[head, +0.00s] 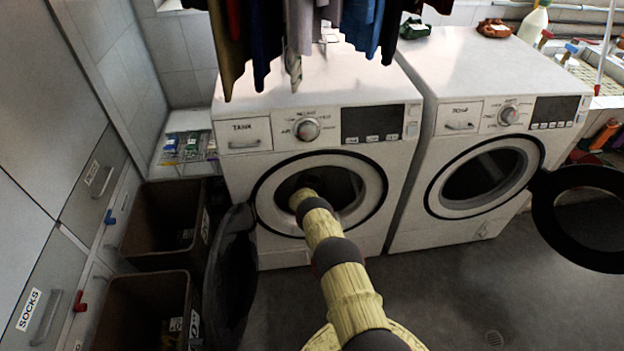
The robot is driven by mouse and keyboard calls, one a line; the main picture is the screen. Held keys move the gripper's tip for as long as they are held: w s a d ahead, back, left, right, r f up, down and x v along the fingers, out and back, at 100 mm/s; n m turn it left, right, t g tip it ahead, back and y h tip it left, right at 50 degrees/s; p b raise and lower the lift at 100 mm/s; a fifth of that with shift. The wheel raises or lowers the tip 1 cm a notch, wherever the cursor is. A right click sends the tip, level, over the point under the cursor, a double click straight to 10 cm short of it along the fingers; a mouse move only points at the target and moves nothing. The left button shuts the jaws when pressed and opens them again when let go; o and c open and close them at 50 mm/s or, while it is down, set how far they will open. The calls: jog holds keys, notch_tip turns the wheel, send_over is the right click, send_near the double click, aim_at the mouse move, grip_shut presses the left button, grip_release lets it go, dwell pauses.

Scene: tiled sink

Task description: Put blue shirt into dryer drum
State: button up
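My arm reaches through the open round door of the left white machine (230,166), into its drum opening (345,187). My gripper is hidden inside the dark drum, so its fingers and anything in them do not show. No blue shirt can be made out in the drum. Blue garments (368,25) hang among other clothes at the top; I cannot tell whether one is the shirt. The right white machine (410,200) also stands open, with a dark drum (482,175). The pictures do not show clearly which machine is the dryer.
The left machine's dark door (230,275) is swung open to the left, near two brown bins (145,305). The right machine's door (585,217) is swung open to the right. Grey drawers (93,190) line the left side. The floor (480,285) in front is clear.

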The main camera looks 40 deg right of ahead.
jog(key=o, duration=0.4)
jog(key=shift+c, duration=0.2)
jog(key=shift+r, duration=0.1)
jog(key=shift+a+r, duration=0.1)
jog(key=shift+r, duration=0.05)
jog(key=p+v, duration=0.6)
jog(key=v, duration=0.5)
jog(key=shift+s+a, duration=0.3)
jog(key=shift+s, duration=0.05)
jog(key=shift+r, duration=0.1)
